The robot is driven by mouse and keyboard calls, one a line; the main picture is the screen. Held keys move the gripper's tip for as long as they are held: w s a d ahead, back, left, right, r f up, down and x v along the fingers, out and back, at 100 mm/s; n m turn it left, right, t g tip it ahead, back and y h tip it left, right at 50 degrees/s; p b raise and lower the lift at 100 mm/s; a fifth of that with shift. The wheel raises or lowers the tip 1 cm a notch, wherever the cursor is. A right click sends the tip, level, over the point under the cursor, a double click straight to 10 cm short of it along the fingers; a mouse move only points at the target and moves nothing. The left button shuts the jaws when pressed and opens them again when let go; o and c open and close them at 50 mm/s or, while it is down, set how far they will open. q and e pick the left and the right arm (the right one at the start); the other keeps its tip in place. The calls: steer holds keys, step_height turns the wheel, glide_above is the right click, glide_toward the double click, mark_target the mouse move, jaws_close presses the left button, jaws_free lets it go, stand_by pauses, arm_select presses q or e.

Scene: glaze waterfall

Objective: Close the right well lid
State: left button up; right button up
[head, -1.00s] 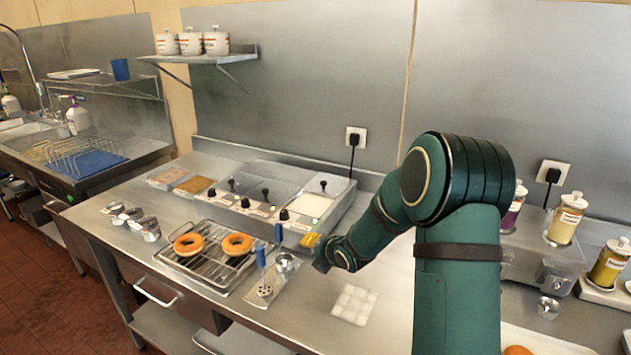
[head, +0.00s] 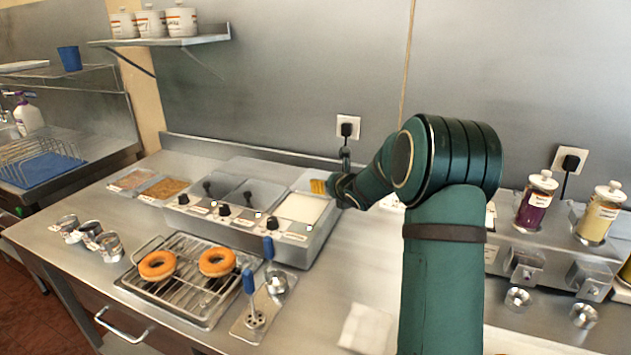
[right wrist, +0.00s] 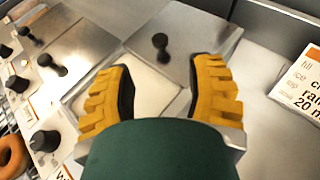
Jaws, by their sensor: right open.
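The right well (head: 302,208) of the warmer is partly uncovered and shows white glaze, also seen in the right wrist view (right wrist: 150,84). Its steel lid (right wrist: 190,32) lies slid toward the back, with a black knob (right wrist: 160,43) on top. In the head view the knob cannot be made out near my gripper. My right gripper (head: 319,187) is over the back right of the warmer. In the right wrist view its yellow fingers (right wrist: 160,92) are spread wide and empty, with the knob beyond the tips, between their lines. My left gripper is out of view.
The other two wells have lids with black knobs (head: 247,198). A rack (head: 185,290) with two donuts and a tray with blue-handled tools (head: 250,318) stand in front. Jars (head: 537,200) stand at right. A wall plug (head: 347,129) is behind.

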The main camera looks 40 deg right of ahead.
glide_toward(320, 178)
steer(key=w+a, duration=0.1)
steer(key=w, duration=0.2)
steer(key=w+a, duration=0.1)
steer(key=shift+w+a+f+p, duration=0.15)
steer(key=shift+a+f+p, duration=0.15)
steer(key=shift+f+p, duration=0.1)
jaws_close()
